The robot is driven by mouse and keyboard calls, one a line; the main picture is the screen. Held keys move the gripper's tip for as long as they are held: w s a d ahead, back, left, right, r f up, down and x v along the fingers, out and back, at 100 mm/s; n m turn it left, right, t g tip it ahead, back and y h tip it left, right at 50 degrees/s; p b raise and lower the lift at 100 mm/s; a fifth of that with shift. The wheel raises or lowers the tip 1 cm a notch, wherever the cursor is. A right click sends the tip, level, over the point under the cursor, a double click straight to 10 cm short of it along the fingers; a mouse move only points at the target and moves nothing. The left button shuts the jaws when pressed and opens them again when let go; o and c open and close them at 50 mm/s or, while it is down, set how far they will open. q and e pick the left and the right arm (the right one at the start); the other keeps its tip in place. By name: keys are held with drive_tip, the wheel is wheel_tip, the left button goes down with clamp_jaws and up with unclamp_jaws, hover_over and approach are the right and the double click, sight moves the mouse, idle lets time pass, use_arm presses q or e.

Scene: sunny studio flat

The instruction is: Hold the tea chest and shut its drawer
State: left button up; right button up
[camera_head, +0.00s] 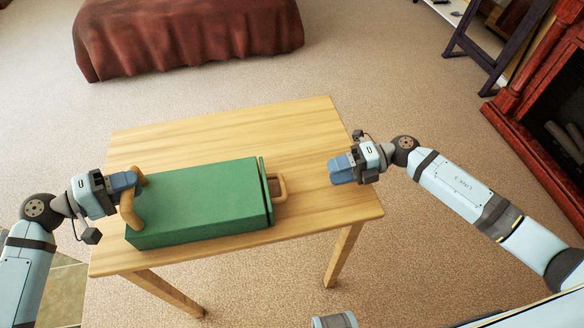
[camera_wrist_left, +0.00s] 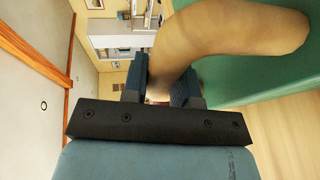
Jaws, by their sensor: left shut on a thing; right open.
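The green tea chest (camera_head: 195,202) lies on the wooden table, with a tan curved handle (camera_head: 128,207) at its left end. My left gripper (camera_head: 136,181) is shut on that handle; the left wrist view shows the handle (camera_wrist_left: 225,40) between the fingers, beside the green chest wall (camera_wrist_left: 270,75). The drawer (camera_head: 268,191) is at the chest's right end, with a narrow dark gap between its front and the body.
The wooden table (camera_head: 215,134) is clear behind the chest and at its right end. A red-brown covered piece of furniture (camera_head: 190,35) stands at the back. A red fireplace (camera_head: 545,95) is at the far right, with carpet (camera_head: 380,75) between.

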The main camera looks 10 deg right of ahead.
use_arm(q)
drive_tip(key=o, duration=0.9)
drive_tip(key=shift+o, duration=0.2)
drive_tip(key=v, duration=1.2)
drive_tip(key=o, duration=0.5)
drive_tip(key=shift+s, duration=0.1)
